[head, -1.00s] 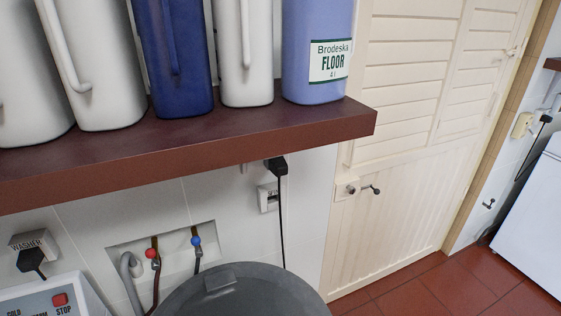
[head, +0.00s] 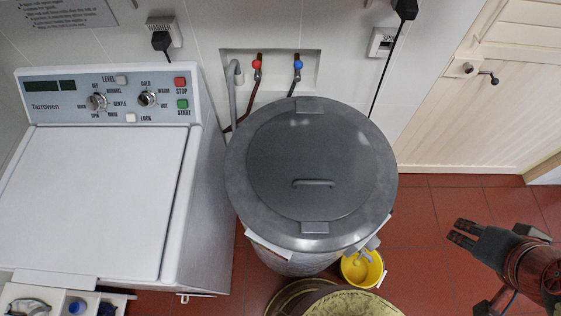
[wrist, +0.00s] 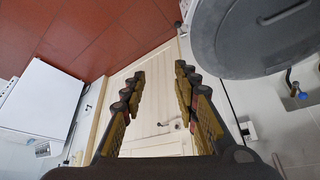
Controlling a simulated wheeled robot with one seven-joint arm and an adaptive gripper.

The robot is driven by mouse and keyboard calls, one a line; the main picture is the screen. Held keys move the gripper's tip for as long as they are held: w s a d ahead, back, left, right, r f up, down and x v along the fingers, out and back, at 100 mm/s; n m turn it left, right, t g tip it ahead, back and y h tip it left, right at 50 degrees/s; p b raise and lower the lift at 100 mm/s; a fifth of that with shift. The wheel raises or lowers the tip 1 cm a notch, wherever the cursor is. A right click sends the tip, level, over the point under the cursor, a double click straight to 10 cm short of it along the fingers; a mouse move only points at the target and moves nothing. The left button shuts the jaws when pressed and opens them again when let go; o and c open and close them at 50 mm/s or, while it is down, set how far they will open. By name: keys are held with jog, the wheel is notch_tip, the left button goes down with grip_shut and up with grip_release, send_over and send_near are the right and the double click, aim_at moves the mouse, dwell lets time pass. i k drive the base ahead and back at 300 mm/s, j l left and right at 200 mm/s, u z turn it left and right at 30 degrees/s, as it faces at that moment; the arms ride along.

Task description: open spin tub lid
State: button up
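The spin tub (head: 290,258) is a round grey drum on the floor, right of the washer. Its lid (head: 275,165) lies flat and closed on top, with a thin bar handle (head: 313,183) near its front part and small tabs at the back and front rims. My gripper (head: 460,232) is to the right of the tub, apart from it, above the red floor. In the wrist view my gripper (wrist: 155,85) has its two fingers spread with nothing between them. The lid (wrist: 265,35) and its handle (wrist: 285,13) show at the upper right there.
A white washer (head: 95,200) stands close on the left. A yellow bucket (head: 362,268) and a round yellowish container (head: 350,302) sit at the tub's front. Hoses and taps (head: 257,65) are behind it. Red floor (head: 430,200) on the right is clear.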

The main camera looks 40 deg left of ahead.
aim_at(311, 165)
jog(key=u, duration=1.4)
